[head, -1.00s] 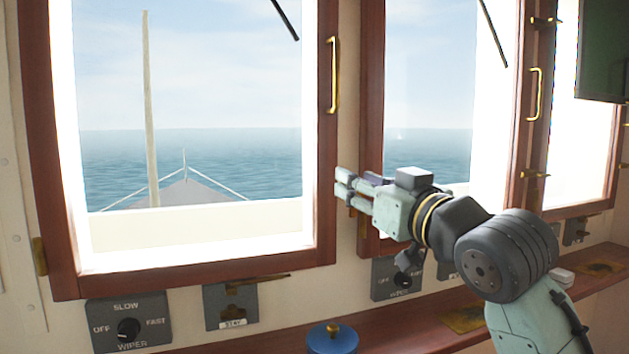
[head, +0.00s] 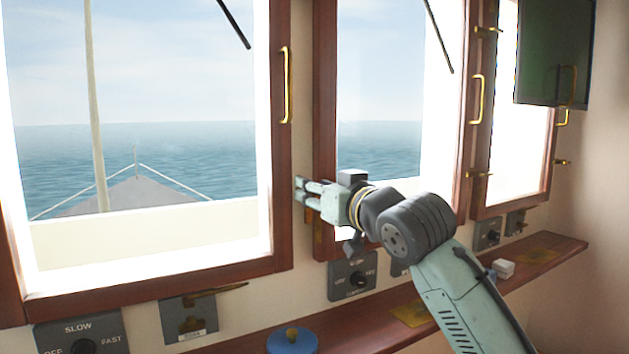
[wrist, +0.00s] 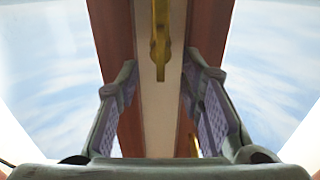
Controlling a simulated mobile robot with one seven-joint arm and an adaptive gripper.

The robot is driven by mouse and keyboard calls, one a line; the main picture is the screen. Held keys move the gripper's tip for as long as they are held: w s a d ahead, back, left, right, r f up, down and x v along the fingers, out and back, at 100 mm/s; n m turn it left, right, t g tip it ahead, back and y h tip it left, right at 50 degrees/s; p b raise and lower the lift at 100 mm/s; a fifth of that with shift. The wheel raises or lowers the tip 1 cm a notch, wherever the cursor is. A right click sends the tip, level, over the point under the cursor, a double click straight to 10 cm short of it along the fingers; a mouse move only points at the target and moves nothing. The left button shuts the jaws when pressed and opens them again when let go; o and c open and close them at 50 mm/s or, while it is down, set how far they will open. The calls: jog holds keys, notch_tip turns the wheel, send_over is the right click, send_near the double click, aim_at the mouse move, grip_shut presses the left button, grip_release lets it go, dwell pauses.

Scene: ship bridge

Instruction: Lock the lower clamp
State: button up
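My gripper (head: 308,200) is at the wall strip between the large left window and the middle window, below the left window's brass handle (head: 285,85). In the wrist view my gripper (wrist: 165,105) is open, with one finger on each side of the pale strip. A brass fitting (wrist: 160,40), which appears to be the clamp, stands lengthwise on that strip, ahead of and between the fingers. It does not look gripped. In the head view my gripper hides this spot. A second brass piece (wrist: 191,146) shows lower, near the right finger.
The middle window has its own brass handle (head: 477,100) and brass clamps, one (head: 480,175) low on its right side. Below are wiper switch panels (head: 355,278) and a wooden ledge (head: 345,325) with a blue round object (head: 292,340). A dark screen (head: 553,50) hangs upper right.

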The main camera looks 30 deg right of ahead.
jog(key=shift+w, duration=0.5)
grip_shut()
